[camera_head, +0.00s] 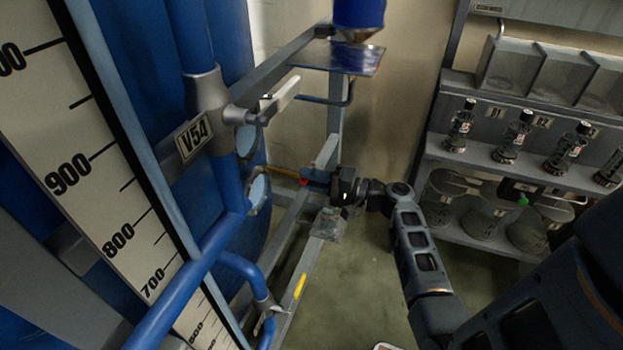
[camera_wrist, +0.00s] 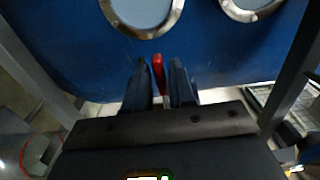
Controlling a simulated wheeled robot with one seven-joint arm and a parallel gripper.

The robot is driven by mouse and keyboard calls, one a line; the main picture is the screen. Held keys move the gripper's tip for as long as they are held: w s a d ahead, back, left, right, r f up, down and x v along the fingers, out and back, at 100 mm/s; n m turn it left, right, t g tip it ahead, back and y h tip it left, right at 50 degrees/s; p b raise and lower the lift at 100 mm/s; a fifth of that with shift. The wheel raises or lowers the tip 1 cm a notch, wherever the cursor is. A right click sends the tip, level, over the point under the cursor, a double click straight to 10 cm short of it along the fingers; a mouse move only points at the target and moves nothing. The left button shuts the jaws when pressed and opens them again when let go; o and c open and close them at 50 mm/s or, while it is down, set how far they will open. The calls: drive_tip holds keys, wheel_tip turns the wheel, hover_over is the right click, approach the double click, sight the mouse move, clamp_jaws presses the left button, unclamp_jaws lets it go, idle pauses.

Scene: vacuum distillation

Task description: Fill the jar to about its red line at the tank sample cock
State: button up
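A red cock handle (camera_wrist: 158,74) stands in front of the blue tank (camera_wrist: 215,62) in the wrist view. It shows as a small red spot (camera_head: 303,182) in the head view. My gripper (camera_wrist: 158,80) is at the handle with one finger on each side. It looks open, with narrow gaps beside the handle; contact cannot be made out. A clear glass vessel (camera_head: 328,224), perhaps the jar, is on the grey frame just below my gripper in the head view. A red ring (camera_wrist: 38,154) shows at lower left in the wrist view, perhaps the jar's line. Its liquid level cannot be seen.
Blue pipes with the V54 valve (camera_head: 208,120) and a level scale (camera_head: 110,190) stand at left. A small plate (camera_head: 350,58) hangs under a blue vessel (camera_head: 358,14). A rack (camera_head: 480,158) with bottles and flasks stands at right. The floor between is mostly clear.

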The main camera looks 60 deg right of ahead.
clamp_jaws()
idle(1.1)
